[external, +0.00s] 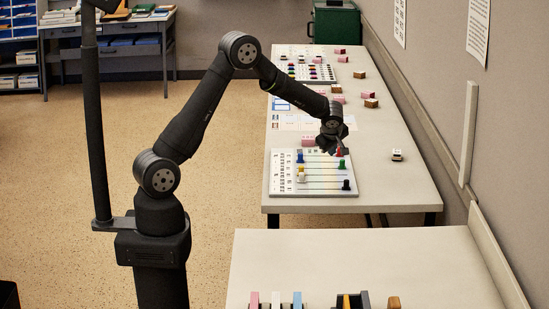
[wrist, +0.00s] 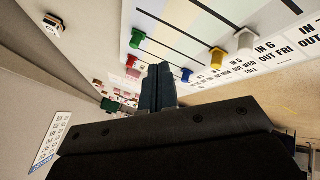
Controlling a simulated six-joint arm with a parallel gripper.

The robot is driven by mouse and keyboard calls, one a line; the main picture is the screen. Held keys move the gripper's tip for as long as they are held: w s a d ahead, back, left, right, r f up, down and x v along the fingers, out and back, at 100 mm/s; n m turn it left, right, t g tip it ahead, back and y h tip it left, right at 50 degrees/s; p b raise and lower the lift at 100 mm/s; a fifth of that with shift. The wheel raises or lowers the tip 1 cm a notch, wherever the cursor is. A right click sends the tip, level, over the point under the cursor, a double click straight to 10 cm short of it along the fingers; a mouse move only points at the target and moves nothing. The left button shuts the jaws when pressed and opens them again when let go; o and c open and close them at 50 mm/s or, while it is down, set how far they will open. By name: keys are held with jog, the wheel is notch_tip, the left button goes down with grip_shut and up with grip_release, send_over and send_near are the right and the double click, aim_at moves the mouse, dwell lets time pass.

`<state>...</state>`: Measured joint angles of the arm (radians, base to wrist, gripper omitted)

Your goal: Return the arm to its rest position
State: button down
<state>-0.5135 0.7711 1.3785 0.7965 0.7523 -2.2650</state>
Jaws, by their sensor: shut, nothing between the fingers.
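My arm rises from its base in the external view and bends over at the elbow. My gripper (external: 337,151) hangs over the near end of the long table (external: 400,185), just above the white board (external: 313,190) with coloured pegs. In the wrist view my gripper (wrist: 158,72) is shut and empty, with its fingers together. Beyond them the board (wrist: 185,22) shows slots and green, red, blue, yellow and white pegs. Whether the fingertips touch a peg cannot be told in the external view.
A small white block (external: 397,155) lies right of the board. Pink and brown blocks and another peg board (external: 305,73) lie farther along the table. A nearer table (external: 370,260) holds several upright items at its front. A wall runs along the right. The floor at left is clear.

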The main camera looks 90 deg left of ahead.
aim_at(308, 168)
jog(key=x, duration=1)
jog(key=s+a, duration=0.1)
jog(key=s, duration=0.1)
jog(key=s+a, duration=0.1)
jog(key=s, duration=0.1)
jog(key=shift+a+r, duration=0.1)
jog(key=shift+a, duration=0.3)
jog(key=s, duration=0.3)
jog(key=shift+s, duration=0.4)
jog(key=shift+s+d, duration=0.1)
jog(key=shift+s, duration=0.45)
jog(key=shift+w, duration=0.1)
